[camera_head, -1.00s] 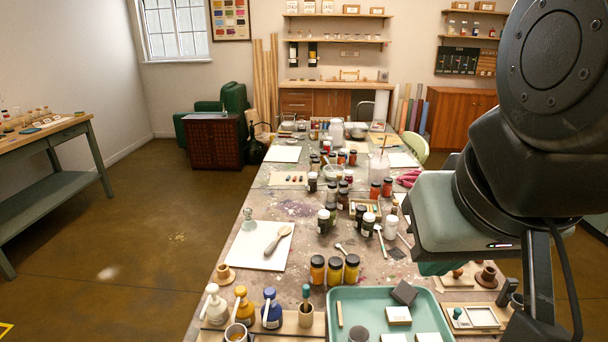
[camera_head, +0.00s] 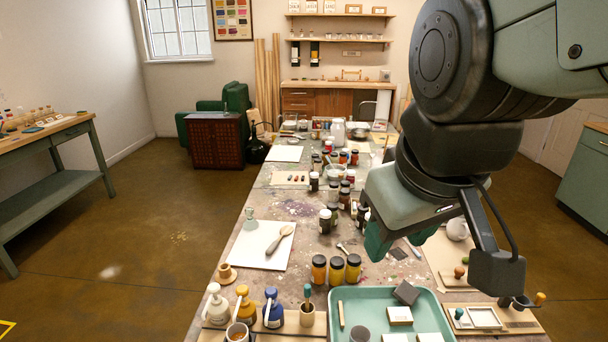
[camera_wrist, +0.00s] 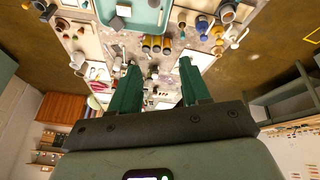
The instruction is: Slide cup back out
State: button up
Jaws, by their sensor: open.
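A cup (camera_head: 237,334) with brown contents stands at the bottom edge of the head view, under the spout of the yellow pump bottle (camera_head: 243,306). Its lower part is cut off by the frame. The cup also shows in the wrist view (camera_wrist: 228,13), near the top right. White (camera_head: 215,305) and blue (camera_head: 272,310) pump bottles stand on either side of the yellow one on a wooden board. My gripper (camera_head: 398,244) is open and empty, above the table, behind and well to the right of the cup. Its two green fingers (camera_wrist: 158,78) are spread apart in the wrist view.
A green tray (camera_head: 434,301) lies right of the pumps. A wooden holder with a green-tipped tool (camera_head: 306,315) stands between them. Several yellow jars (camera_head: 336,270) stand behind. A white sheet with a spoon (camera_head: 248,252) lies left. Many small jars crowd the table farther back.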

jog(key=w+a+f+n+g, duration=0.2)
jog(key=w+a+f+n, duration=0.3)
jog(key=a+f+n, duration=0.5)
jog(key=w+a+f+n+g, duration=0.2)
jog(key=w+a+f+n, duration=0.2)
jog(key=a+f+n, duration=0.65)
jog(key=a+f, duration=0.1)
jog(key=f, duration=0.4)
jog(key=s+a+f+n, duration=0.1)
jog(key=a+f, duration=0.1)
jog(key=f, duration=0.5)
jog(key=s+a+f+n, duration=0.1)
jog(key=a+f, duration=0.2)
jog(key=f, duration=0.3)
jog(key=shift+s+f+g, duration=0.1)
jog(key=shift+f+g, duration=0.3)
grip_shut()
